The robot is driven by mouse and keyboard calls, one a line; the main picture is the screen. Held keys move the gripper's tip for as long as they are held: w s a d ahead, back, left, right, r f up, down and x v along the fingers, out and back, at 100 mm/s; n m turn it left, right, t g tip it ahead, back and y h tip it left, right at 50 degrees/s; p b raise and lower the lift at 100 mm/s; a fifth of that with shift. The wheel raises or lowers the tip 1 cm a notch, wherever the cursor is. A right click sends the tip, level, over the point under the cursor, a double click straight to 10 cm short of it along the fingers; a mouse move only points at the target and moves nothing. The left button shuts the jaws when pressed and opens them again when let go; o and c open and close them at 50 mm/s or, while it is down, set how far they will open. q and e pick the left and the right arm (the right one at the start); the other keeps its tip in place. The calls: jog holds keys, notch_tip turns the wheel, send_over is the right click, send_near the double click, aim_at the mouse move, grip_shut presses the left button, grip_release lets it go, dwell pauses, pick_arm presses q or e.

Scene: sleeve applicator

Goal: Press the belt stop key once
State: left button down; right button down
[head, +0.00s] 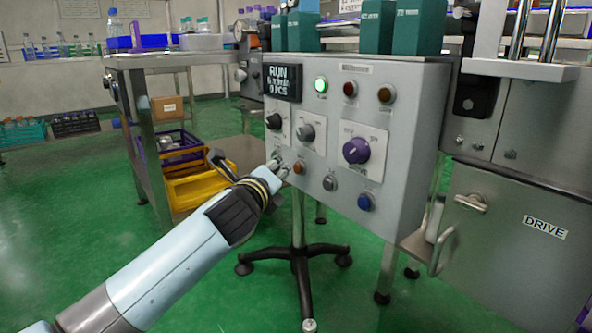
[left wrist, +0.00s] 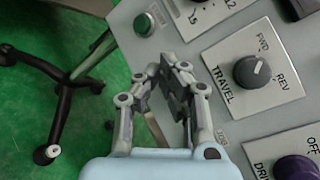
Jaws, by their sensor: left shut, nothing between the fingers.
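The grey control panel (head: 400,150) stands ahead with a bottom row of small keys. In this row an orange-red key (head: 299,168), a grey key (head: 329,184) and a blue key (head: 365,202) show. A green key (left wrist: 143,23) shows in the left wrist view. No readable label tells which is the belt stop key. My left gripper (head: 279,166) is shut and empty, close to the panel's lower left, beside the orange-red key. Its fingertips (left wrist: 172,78) hide part of the panel in the left wrist view. I cannot tell whether they touch it.
Above the keys are a travel knob (left wrist: 251,71), a purple knob (head: 356,150), a lit green lamp (head: 321,85) and a display reading RUN (head: 283,78). A yellow bin (head: 200,186) sits left of the panel. The panel's wheeled stand (head: 300,255) is below.

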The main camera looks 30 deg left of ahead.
dwell(0.6)
pick_arm(q)
jog(key=shift+w+d, duration=0.15)
jog(key=shift+w, duration=0.25)
jog(key=shift+w+d+p, duration=0.15)
jog(key=shift+w+p, duration=0.15)
jog(key=shift+w, duration=0.1)
dwell(0.6)
jog(key=shift+s, duration=0.1)
jog(key=shift+s+a, duration=0.3)
jog(key=shift+s, duration=0.4)
